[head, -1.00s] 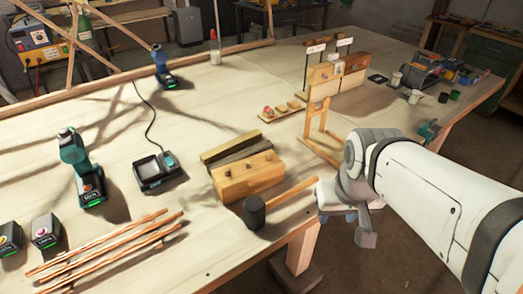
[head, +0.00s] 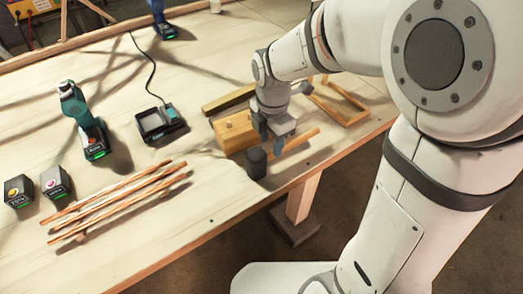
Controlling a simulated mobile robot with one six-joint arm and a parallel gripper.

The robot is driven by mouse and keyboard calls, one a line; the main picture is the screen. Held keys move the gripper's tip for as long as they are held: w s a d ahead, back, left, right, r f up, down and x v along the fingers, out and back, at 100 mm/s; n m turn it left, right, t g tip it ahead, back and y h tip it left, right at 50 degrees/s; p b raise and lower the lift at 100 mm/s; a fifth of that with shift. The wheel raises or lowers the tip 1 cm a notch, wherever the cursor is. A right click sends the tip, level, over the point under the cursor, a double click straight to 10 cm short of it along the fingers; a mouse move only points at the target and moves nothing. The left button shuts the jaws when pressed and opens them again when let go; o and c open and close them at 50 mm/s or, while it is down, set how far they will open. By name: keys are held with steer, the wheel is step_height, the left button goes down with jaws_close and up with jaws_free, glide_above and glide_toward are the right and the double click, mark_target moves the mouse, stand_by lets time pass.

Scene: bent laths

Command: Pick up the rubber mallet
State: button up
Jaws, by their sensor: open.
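The rubber mallet lies on the wooden workbench near its front edge. Its dark head (head: 256,163) stands at the left and its light wooden handle (head: 301,138) runs off to the upper right. My gripper (head: 275,144) is open and points down over the mallet, just right of the head, across the near part of the handle. It hides that part of the handle. I cannot tell whether the fingers touch it.
A wooden block (head: 234,132) stands close behind the mallet, partly hidden by my gripper. A wooden frame (head: 338,103) lies to the right. Thin laths (head: 118,200), a drill (head: 83,120), a charger (head: 160,122) and two battery packs (head: 55,181) are to the left.

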mark_target(271, 153)
steer(key=f, duration=0.7)
steer(key=shift+w+d+f, duration=0.1)
steer(key=shift+w+f, duration=0.2)
steer(key=shift+c, duration=0.5)
jaws_close()
